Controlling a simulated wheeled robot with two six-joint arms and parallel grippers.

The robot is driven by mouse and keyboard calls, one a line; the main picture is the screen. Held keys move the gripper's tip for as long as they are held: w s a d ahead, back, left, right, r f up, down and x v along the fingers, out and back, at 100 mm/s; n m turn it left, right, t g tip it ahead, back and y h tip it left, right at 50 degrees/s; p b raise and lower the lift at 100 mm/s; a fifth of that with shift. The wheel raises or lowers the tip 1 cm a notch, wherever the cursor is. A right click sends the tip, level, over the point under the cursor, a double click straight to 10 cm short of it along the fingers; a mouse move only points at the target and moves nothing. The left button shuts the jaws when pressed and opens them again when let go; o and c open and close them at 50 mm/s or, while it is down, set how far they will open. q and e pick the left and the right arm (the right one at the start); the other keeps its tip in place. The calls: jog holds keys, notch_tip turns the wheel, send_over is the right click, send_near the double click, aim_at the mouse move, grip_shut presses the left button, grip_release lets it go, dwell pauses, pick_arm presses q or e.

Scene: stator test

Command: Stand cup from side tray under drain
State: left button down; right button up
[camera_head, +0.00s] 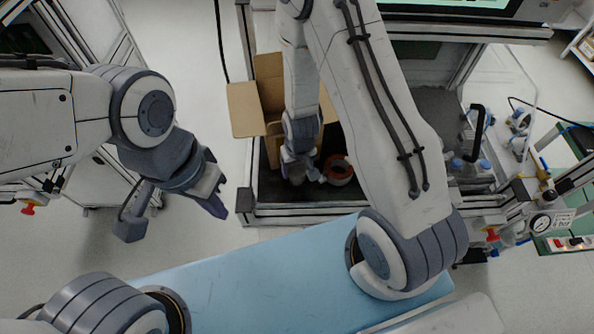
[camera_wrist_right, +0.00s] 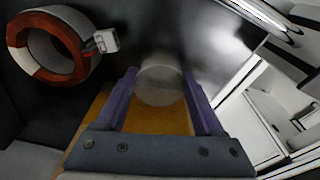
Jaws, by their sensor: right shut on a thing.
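A pale, see-through round cup (camera_wrist_right: 160,80) sits between the two purple fingers of my right gripper (camera_wrist_right: 163,90) in the right wrist view. The gripper is shut on it. In the head view my right gripper (camera_head: 305,172) reaches down over the dark table beside a red ring; the cup is too small to make out there. My left gripper (camera_head: 215,200) hangs over the floor left of the table, apart from everything. Its fingers are seen edge-on, so its opening is unclear. I cannot identify the side tray or the drain.
A red and white ring (camera_head: 338,169) with a small connector lies close to my right gripper; it also shows in the right wrist view (camera_wrist_right: 72,72). An open cardboard box (camera_head: 246,110) stands behind. A pressure gauge (camera_head: 541,223) and fittings are at right.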

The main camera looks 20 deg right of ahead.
jog(key=shift+r, duration=0.1)
jog(key=o, duration=0.9)
jog(key=shift+f, duration=0.25)
jog(key=o, duration=0.4)
jog(key=shift+r, duration=0.1)
